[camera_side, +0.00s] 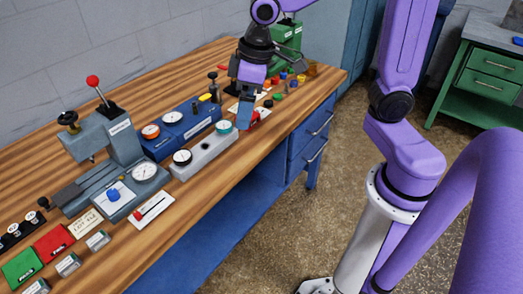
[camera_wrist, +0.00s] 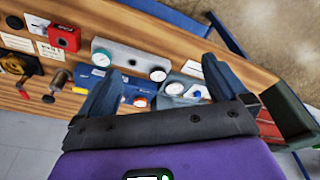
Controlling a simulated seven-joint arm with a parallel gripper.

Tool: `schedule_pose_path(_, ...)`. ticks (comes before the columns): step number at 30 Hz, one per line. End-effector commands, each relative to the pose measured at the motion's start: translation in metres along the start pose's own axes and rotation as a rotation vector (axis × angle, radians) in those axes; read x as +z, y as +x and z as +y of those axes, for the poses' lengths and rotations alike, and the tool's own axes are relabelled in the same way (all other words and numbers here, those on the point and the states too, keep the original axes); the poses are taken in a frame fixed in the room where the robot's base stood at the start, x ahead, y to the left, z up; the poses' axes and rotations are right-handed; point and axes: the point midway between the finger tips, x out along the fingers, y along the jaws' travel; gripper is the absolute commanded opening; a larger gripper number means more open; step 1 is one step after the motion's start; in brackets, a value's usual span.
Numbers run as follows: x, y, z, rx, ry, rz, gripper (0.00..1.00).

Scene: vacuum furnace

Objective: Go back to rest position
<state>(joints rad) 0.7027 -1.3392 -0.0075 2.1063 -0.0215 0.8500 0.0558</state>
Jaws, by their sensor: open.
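My gripper (camera_side: 245,118) is over the far half of the wooden bench in the camera_side view, near the right end of a grey gauge block (camera_side: 205,153). In the camera_wrist view its two blue fingers are spread wide, and my gripper (camera_wrist: 161,66) has nothing held between them. The grey block with two dials (camera_wrist: 130,60) and part of a blue gauge unit (camera_wrist: 135,88) show beyond and between the fingers. A red box (camera_side: 254,116) sits just right of the fingers in the camera_side view. Whether the fingers touch anything is hard to tell.
A grey press-like fixture (camera_side: 105,140) with a red-knobbed lever stands on the bench's left half. A red box (camera_side: 53,242) and a green box (camera_side: 22,267) lie at the near left. Small coloured parts crowd the far end. Bare floor (camera_side: 330,200) lies right of the bench.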

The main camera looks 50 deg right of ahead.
Motion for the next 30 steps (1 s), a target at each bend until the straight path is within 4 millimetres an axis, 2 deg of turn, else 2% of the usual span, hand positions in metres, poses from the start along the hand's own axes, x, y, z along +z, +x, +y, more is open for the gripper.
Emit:
schedule_pose_path(1, 0.018, -0.002, -0.014, -0.01, -0.054, -0.015, 1.0)
schedule_pose_path(6, 0.077, -0.004, -0.047, -0.037, -0.219, -0.068, 1.0)
schedule_pose_path(12, 0.142, -0.004, -0.067, -0.057, -0.394, -0.124, 1.0)
schedule_pose_path(15, 0.164, -0.003, -0.07, -0.062, -0.453, -0.141, 1.0)
schedule_pose_path(21, 0.182, -0.003, -0.071, -0.065, -0.503, -0.158, 1.0)
schedule_pose_path(30, 0.182, -0.003, -0.071, -0.065, -0.503, -0.159, 1.0)
